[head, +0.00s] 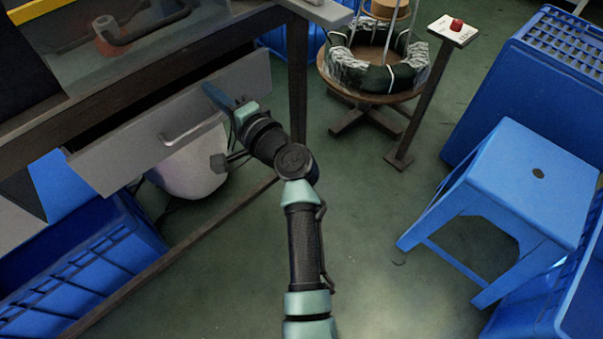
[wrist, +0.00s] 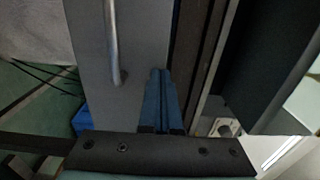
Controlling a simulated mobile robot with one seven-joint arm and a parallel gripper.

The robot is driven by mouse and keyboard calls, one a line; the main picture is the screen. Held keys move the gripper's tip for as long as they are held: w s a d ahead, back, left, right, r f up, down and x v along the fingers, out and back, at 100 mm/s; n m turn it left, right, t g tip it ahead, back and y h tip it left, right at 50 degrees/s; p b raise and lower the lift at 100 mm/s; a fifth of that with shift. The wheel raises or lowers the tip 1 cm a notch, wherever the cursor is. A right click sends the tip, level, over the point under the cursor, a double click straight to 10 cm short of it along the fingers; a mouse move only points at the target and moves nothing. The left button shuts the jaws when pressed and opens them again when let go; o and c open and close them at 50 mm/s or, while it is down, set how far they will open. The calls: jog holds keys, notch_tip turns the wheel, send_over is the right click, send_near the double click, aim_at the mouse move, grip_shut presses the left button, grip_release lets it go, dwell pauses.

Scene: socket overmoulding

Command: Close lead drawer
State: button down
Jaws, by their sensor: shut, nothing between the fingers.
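The lead drawer (head: 120,158) is a grey drawer under the workbench, with a bar handle (head: 192,122) on its front. It stands partly open, with a dark gap between its front and the bench frame. My gripper (head: 213,93) is shut and empty at the right part of the drawer front, near its upper edge. In the wrist view the blue fingers (wrist: 160,85) lie together against or just over the grey drawer front (wrist: 145,35), beside the handle (wrist: 112,45). I cannot tell whether the fingertips touch the front.
Blue crates (head: 85,265) and a whitish rounded container (head: 190,170) are below the bench. A bench leg (head: 298,80) stands right of the drawer. A round wooden stand (head: 375,95) with coiled leads, a button post (head: 425,95) and a blue stool (head: 520,185) are farther right. Floor between is free.

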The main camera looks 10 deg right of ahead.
jog(key=x, duration=0.2)
jog(key=shift+w+a+b, duration=0.2)
jog(key=shift+w+b, duration=0.1)
jog(key=shift+b, duration=0.05)
jog(key=shift+r, duration=0.25)
jog(key=shift+a, duration=0.2)
